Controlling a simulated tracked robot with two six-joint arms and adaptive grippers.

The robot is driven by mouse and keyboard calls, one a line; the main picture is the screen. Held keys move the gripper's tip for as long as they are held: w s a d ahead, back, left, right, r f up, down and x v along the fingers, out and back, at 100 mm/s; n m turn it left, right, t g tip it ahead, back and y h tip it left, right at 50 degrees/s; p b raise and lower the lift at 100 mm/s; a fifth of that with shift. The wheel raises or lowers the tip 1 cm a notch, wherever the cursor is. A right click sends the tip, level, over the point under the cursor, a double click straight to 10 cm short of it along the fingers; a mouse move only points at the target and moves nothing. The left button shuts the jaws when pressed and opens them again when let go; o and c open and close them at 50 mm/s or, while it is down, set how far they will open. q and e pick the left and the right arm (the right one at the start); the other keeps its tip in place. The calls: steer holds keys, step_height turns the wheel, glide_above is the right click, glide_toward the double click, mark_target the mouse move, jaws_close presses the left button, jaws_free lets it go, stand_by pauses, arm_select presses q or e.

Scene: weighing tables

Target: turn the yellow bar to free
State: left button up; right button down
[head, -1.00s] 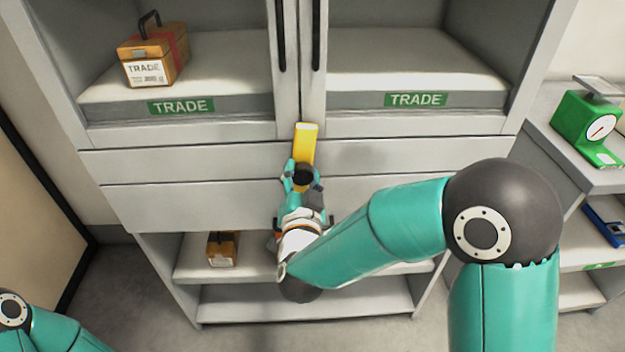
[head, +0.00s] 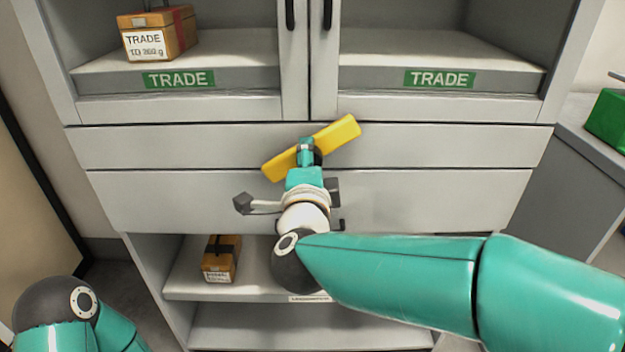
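The yellow bar (head: 340,133) is on the front of the cabinet, across the upper drawer panel below the doors. It lies slanted, its right end up and its left end down. My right gripper (head: 306,150) is at the bar's middle and covers part of it. Its fingertips are mostly hidden by its own body, so I cannot tell whether they are shut on the bar. My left gripper is out of view; only a part of my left arm shows at the lower left.
The grey cabinet has two upper doors with dark handles (head: 327,14). A wooden box (head: 158,35) marked TRADE sits on the upper left shelf. A smaller box (head: 220,260) sits on the open lower shelf. A green scale (head: 607,120) stands on the right-hand table.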

steer(key=m+b, duration=0.3)
steer(key=shift+w+d+m+b, duration=0.15)
steer(key=shift+d+m+b, duration=0.15)
steer(key=shift+m, duration=0.1)
steer(key=shift+r+m+b, duration=0.15)
steer(key=shift+m+b, duration=1.25)
steer(key=shift+m, duration=0.2)
steer(key=c, duration=0.9)
jaws_free()
steer(key=o, duration=0.4)
steer(key=shift+w, duration=0.2)
steer(key=shift+c, duration=0.2)
steer(key=shift+a, duration=0.15)
steer(key=shift+s, duration=0.1)
